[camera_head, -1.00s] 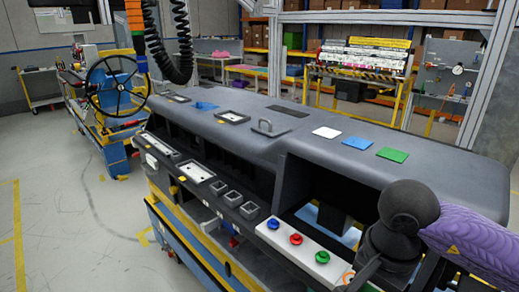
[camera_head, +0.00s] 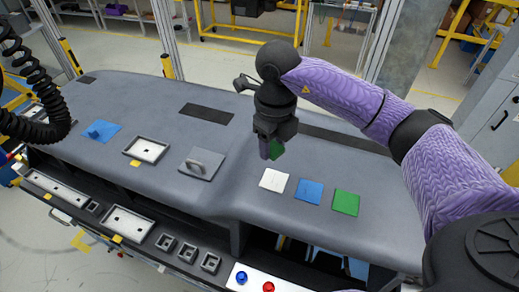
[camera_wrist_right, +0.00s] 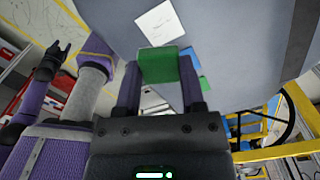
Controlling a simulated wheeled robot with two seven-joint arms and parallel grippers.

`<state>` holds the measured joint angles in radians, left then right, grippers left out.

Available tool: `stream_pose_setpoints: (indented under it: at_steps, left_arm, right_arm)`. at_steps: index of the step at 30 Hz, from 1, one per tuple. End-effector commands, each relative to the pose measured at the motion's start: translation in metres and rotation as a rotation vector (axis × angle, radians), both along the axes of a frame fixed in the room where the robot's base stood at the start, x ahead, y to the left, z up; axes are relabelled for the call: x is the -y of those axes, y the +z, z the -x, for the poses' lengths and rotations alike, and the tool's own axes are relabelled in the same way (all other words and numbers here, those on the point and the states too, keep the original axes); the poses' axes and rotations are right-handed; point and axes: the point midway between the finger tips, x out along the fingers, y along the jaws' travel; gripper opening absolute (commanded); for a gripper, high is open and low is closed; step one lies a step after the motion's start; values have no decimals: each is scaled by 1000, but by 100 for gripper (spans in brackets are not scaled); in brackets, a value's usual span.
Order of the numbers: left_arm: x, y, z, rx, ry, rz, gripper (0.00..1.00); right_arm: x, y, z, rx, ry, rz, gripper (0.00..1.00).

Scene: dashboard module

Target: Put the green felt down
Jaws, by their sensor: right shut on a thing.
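My right gripper (camera_head: 270,153) is shut on the green felt (camera_head: 277,150), a small green block, and holds it above the dashboard (camera_head: 225,185), just behind the white square. In the right wrist view the green felt (camera_wrist_right: 158,65) sits between the two purple fingers (camera_wrist_right: 160,85). A white square (camera_head: 273,180), a blue square (camera_head: 309,191) and a green square (camera_head: 346,202) lie in a row on the dashboard top. My left gripper (camera_wrist_right: 54,60) shows small at the left of the right wrist view, its prongs apart and empty; it is outside the head view.
A blue block on a blue patch (camera_head: 100,131), a framed recess (camera_head: 146,150) and a handled plate (camera_head: 200,163) are on the dashboard's left half. Blue and red buttons (camera_head: 268,287) are at the front edge. A coiled black cable (camera_head: 35,120) hangs at left.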

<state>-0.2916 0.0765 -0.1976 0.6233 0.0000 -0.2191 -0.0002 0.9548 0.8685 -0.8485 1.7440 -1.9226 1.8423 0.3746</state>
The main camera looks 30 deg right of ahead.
Motion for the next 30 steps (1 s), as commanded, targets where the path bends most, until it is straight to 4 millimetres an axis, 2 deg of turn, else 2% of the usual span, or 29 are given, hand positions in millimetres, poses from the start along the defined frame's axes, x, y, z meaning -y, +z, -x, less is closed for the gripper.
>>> stream_pose_setpoints:
  at_steps: [4,11,22,23,27,28,30]
  left_arm:
    - [-1,7,11,-23,-1,-3,59]
    - [-1,14,12,-24,-4,-3,59]
    - [-2,10,5,-10,-5,-3,59]
    - [-2,10,5,-10,-5,-3,59]
    - [-2,11,5,-10,-4,-3,59]
    - [-2,11,5,-10,-4,-3,59]
    - [-2,11,5,-10,-4,-3,59]
  right_arm:
    - [0,-34,2,-7,0,1,0]
    - [0,-77,1,-4,2,0,0]
    - [0,-87,1,-1,4,1,0]
    - [0,-87,1,-1,4,0,53]
    - [0,-85,1,-1,4,0,82]
    - [0,-85,1,-1,4,0,86]
    - [0,-85,1,-1,4,0,86]
